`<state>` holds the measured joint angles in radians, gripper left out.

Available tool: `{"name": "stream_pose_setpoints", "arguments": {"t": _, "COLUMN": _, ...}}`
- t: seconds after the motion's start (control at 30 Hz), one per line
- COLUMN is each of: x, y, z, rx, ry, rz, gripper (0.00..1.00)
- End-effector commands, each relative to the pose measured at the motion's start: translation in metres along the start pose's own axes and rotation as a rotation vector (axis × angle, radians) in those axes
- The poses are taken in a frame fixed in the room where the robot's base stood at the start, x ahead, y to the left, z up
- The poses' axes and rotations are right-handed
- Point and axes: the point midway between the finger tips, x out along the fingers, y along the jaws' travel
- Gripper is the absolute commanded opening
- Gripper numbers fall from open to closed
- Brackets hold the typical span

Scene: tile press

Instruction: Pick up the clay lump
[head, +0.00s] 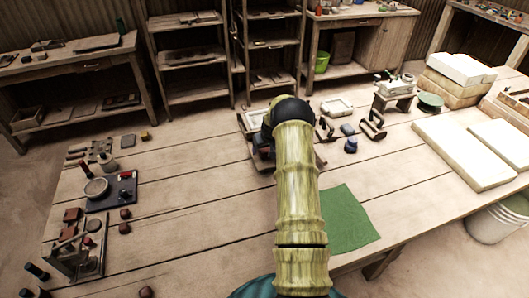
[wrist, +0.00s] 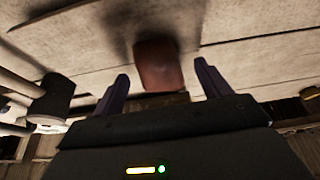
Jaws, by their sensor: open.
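A reddish-brown lump, which looks like the clay lump (wrist: 158,66), sits on the wooden table in the wrist view, with a dark shadow on the boards around it. My gripper (wrist: 161,71) is open, with one dark finger on each side of the lump in the picture. Gaps show between the lump and both fingers. I cannot tell how deep the lump lies between them. In the head view my arm hides the fingertips, and I cannot pick out this lump there.
Several small dark red lumps (head: 125,228) lie at the table's left side, near a dark blue board (head: 110,192) and a small press (head: 85,250). A green cloth (head: 348,220) lies right of my arm. White slabs (head: 462,152) lie at the right. The table's left middle is clear.

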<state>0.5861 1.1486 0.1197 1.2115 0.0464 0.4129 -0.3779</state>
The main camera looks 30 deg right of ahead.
Motion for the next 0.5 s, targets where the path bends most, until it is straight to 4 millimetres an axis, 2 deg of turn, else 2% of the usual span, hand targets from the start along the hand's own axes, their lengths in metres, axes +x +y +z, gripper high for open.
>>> {"name": "stream_pose_setpoints", "arguments": {"t": 0.13, "x": 0.0091, "y": 0.0001, "z": -0.0001, "rx": 0.000, "ry": 0.000, "rz": 0.000, "gripper": 0.76}}
{"name": "stream_pose_setpoints", "arguments": {"t": 0.5, "x": 0.0094, "y": 0.0003, "z": 0.0001, "rx": 0.000, "ry": 0.000, "rz": 0.001, "gripper": 0.76}}
